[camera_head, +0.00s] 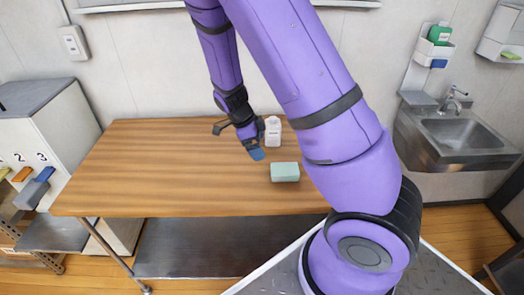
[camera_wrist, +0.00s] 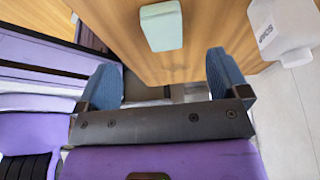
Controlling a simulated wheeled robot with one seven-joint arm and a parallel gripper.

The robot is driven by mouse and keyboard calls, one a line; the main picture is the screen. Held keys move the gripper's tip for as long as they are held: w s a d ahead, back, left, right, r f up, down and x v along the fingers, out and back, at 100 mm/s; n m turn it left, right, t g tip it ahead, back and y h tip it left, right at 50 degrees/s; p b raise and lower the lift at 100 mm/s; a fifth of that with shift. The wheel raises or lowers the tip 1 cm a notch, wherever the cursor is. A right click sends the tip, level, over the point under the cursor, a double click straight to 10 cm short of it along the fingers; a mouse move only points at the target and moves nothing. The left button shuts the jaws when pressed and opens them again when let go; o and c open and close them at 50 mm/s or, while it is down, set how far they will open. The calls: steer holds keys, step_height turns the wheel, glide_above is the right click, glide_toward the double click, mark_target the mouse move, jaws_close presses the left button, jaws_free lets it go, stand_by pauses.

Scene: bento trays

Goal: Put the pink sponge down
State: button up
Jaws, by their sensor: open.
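I see no pink sponge in either view. A pale mint-green block (camera_head: 285,172), sponge-like in shape, lies flat on the wooden table (camera_head: 170,170). It also shows in the wrist view at the top middle (camera_wrist: 161,26). My gripper (camera_head: 257,153) is over the table, to the left of the mint block and apart from it. In the wrist view its two blue fingertips (camera_wrist: 165,78) are wide apart with nothing between them.
A white soap bottle (camera_head: 273,133) stands just behind the mint block, close to my gripper; its label shows in the wrist view (camera_wrist: 282,30). A metal sink (camera_head: 455,130) is at the right. A numbered cabinet (camera_head: 45,130) is at the left. The table's left half is clear.

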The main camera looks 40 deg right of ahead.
steer(key=s+a+r+n+t+y, duration=0.25)
steer(key=r+n, duration=0.35)
steer(key=r, duration=0.4)
steer(key=s+a+r+n+t+y, duration=0.15)
steer(key=s+r+n, duration=0.35)
steer(key=r, duration=0.5)
steer(key=s+a+r+n+t, duration=0.3)
steer(key=s+r+n, duration=0.9)
steer(key=s+n, duration=0.1)
steer(key=shift+s+n+t, duration=0.3)
steer(key=shift+n, duration=0.1)
steer(key=shift+r, duration=0.1)
